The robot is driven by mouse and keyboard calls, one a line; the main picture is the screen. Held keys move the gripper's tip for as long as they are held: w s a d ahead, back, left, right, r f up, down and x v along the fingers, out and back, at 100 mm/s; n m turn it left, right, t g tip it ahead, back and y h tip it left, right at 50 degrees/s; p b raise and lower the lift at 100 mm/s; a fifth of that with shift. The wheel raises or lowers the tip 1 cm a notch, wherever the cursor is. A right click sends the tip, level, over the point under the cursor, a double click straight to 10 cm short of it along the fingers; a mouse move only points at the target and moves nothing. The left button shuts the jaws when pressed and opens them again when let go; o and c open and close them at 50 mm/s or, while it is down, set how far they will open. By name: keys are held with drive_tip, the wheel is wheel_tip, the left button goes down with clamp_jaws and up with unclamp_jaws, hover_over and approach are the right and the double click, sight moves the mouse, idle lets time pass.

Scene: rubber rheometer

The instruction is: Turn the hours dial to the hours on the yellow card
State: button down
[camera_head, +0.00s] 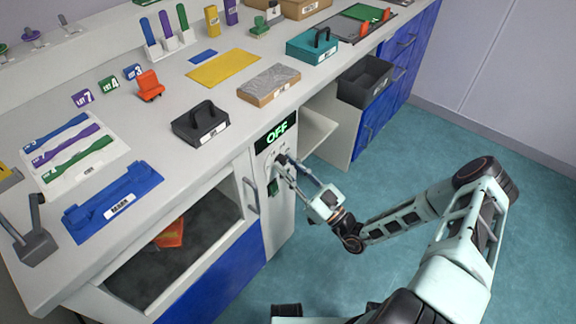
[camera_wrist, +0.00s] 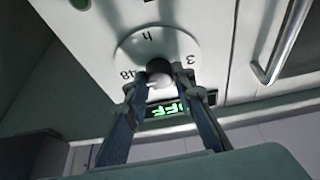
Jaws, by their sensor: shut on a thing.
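The hours dial shows in the wrist view as a pale round plate (camera_wrist: 135,50) marked "h", "3" and "48", with a dark knob (camera_wrist: 158,67) at its centre. A pale part of the knob faces the display side. My gripper (camera_wrist: 163,78) is shut on the knob, one finger on each side. In the head view my gripper (camera_head: 284,163) is at the panel just below the display (camera_head: 277,132), which reads "OFF" in green and hides most of the dial. A flat yellow sheet (camera_head: 223,68) lies on the counter; I can read no hours on it.
A black handled block (camera_head: 200,125) and a grey-brown slab (camera_head: 268,85) lie on the counter above the panel. A bar handle (camera_head: 252,195) stands out left of the dial. An open cabinet (camera_head: 318,125) lies to the right.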

idle(0.3)
drive_tip(key=c, duration=1.6)
unclamp_jaws()
drive_tip(key=v, duration=1.2)
